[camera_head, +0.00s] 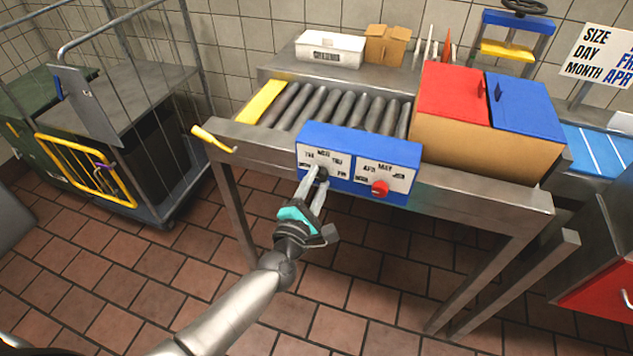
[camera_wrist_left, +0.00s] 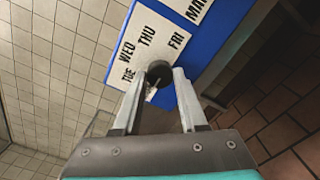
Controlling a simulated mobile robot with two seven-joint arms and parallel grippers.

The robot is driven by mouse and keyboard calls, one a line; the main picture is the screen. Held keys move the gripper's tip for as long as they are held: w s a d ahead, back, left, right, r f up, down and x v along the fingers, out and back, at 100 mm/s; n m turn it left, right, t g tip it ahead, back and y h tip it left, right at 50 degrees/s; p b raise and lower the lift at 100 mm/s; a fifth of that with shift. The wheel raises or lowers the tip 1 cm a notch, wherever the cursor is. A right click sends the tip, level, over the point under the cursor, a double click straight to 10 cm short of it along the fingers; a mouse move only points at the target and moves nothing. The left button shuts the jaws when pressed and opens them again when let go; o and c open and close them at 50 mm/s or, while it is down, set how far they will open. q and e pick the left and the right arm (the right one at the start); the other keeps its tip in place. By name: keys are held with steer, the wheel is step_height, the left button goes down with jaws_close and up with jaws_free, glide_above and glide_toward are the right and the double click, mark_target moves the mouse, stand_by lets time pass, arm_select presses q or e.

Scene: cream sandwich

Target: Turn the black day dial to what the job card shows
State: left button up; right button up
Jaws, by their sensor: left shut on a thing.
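The black day dial (camera_head: 322,172) sits on the left white plate of a blue control box (camera_head: 335,133). It also shows in the left wrist view (camera_wrist_left: 160,72), with TUE, WED, THU and FRI printed around it. A pale line shows on the dial's lower side; I cannot tell which day it marks. My left gripper (camera_head: 316,174) has its fingers on either side of the dial, shut on it. The job card (camera_head: 597,55) at the upper right reads SIZE, DAY, MONTH, with blue letters that look like FRI and APR, cut by the picture edge. My right gripper is out of view.
A red knob (camera_head: 380,188) with month labels is close right of the dial. The box is on the front of a roller conveyor (camera_head: 345,108). A bin with red and blue lids (camera_head: 480,140) stands right. A yellow handle (camera_head: 213,139) juts out left. The tiled floor in front is clear.

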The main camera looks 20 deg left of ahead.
arm_select(q)
jaws_close()
